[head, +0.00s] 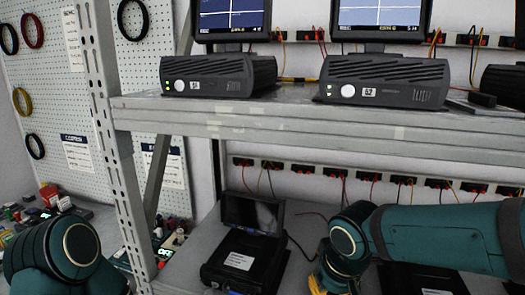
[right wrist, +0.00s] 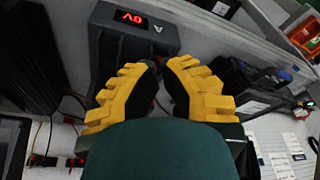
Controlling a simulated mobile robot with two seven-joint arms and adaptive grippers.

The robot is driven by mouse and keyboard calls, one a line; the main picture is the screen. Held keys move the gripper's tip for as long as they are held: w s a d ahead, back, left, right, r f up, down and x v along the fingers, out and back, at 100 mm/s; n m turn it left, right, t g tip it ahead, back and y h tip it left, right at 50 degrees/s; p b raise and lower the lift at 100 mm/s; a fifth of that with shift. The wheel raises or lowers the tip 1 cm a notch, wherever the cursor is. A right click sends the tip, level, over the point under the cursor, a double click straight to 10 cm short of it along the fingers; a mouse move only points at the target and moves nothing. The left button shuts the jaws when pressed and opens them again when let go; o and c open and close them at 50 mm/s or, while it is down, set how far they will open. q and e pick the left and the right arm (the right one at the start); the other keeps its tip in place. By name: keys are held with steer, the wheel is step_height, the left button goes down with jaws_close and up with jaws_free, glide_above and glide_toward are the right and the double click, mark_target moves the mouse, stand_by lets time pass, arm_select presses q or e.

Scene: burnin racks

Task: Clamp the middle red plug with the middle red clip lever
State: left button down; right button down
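My right gripper (right wrist: 162,68) has yellow fingers with dark pads, whose tips lie close together in the right wrist view. The dark background between them hides whether a narrow gap is left, and no held thing shows. Beyond the tips stands a dark unit (right wrist: 112,45) with a red display reading 0V and a letter A. In the head view a yellow part of the right gripper (head: 328,278) shows low behind my arm. I cannot make out the middle red plug or its red clip lever. My left arm shows at lower left, its gripper out of view.
Two dark boxes (head: 218,76) (head: 385,82) with screens stand on the grey shelf (head: 250,118). A black case with an open lid (head: 243,262) lies below. A row of red and black sockets (head: 370,177) lines the wall. The rack post (head: 115,130) stands at left.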

steer(key=shift+f+b, duration=0.9)
steer(key=shift+f, duration=0.15)
stand_by(0.4)
steer(key=shift+r, duration=0.1)
steer(key=shift+r+p, duration=1.85)
steer(key=shift+r, duration=0.65)
